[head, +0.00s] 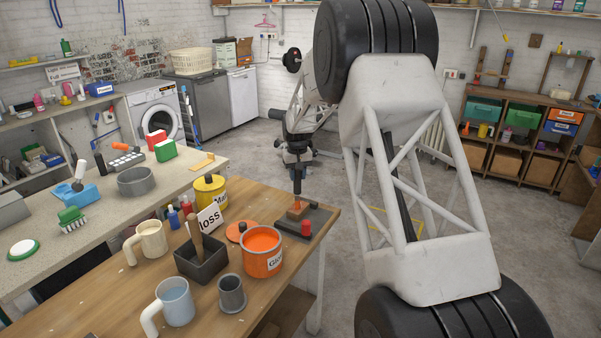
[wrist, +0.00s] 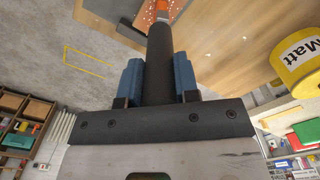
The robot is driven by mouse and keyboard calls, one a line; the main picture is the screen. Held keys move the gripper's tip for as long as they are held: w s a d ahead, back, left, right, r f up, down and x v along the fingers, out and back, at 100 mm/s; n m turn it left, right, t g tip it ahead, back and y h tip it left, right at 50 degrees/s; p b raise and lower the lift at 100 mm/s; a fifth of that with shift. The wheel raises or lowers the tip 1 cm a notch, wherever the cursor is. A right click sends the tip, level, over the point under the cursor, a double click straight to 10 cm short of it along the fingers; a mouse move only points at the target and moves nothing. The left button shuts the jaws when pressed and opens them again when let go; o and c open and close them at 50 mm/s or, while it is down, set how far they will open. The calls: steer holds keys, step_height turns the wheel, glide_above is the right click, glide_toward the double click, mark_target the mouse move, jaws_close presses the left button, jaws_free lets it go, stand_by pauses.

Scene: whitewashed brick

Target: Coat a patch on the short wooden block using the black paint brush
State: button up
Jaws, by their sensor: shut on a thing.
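My gripper (head: 298,172) points down over the far right corner of the wooden table (head: 130,290). Its blue fingers (wrist: 158,82) are shut on the black paint brush (wrist: 160,65), which hangs upright in the head view. The brush tip is orange and is at the top of the short wooden block (head: 296,213); I cannot tell whether it touches. The block sits on a dark flat tray (head: 318,219). In the wrist view the tip is at the top edge and the block is not clear.
An open can of orange paint (head: 262,262) stands nearby, with an orange lid (head: 234,231) beside it. A yellow Matt can (head: 210,192), a dark square pot (head: 186,262), mugs and a grey cup (head: 231,293) crowd the table. A red piece (head: 306,228) is on the tray.

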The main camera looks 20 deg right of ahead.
step_height(320, 180, up, 8)
steer(key=s+a, duration=0.2)
steer(key=shift+s+a, duration=0.3)
stand_by(0.5)
stand_by(0.8)
steer(key=shift+f, duration=0.1)
steer(key=shift+f, duration=3.65)
steer(key=shift+w+d, duration=2.8)
steer(key=shift+s+a, duration=2.85)
step_height(320, 180, up, 8)
steer(key=shift+f, duration=0.25)
